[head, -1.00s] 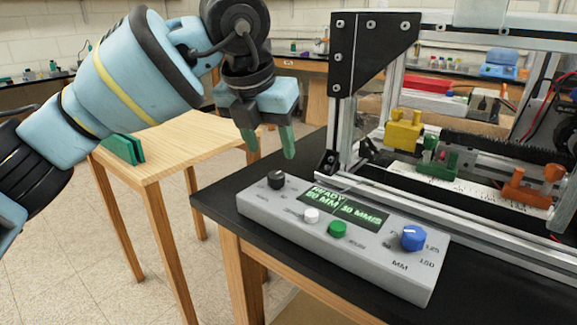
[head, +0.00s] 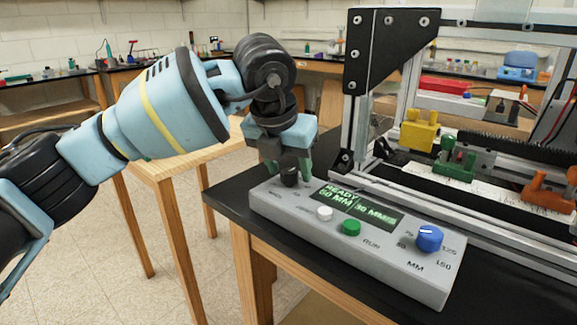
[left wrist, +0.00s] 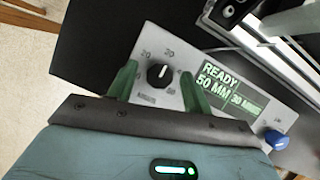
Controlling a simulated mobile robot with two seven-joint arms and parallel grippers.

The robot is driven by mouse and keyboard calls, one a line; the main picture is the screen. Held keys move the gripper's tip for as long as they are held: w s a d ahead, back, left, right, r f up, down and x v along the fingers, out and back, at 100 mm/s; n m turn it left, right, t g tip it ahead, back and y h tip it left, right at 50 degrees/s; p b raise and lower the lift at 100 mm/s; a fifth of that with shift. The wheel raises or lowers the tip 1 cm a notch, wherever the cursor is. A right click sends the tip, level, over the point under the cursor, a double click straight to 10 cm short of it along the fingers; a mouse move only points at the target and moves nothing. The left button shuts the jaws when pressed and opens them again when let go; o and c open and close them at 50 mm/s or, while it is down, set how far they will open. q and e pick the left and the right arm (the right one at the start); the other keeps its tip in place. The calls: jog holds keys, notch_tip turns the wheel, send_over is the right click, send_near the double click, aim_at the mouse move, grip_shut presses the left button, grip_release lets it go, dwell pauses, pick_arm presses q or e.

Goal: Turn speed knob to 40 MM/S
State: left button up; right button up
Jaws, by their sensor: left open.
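The black speed knob (head: 290,177) is at the left end of the grey control box (head: 425,277). In the left wrist view, the knob (left wrist: 160,76) has a white mark pointing up toward the 30 on its scale. The display (left wrist: 230,92) reads READY, 50 MM and 30 MM/S. My left gripper (head: 288,168) points down at the knob. Its green fingers (left wrist: 158,85) are open, one on each side of the knob, with gaps visible between. The right finger partly covers the scale near 40. My right gripper is not in view.
A white button (head: 324,214), a green button (head: 351,227) and a blue knob (head: 430,238) are on the same box. The metal extrusion frame (head: 352,120) stands close behind it. A wooden side table (head: 165,165) is at left.

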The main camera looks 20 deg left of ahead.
pick_arm(q)
jog(key=shift+c, duration=0.4)
jog(key=shift+c, duration=1.1)
jog(key=c, duration=0.7)
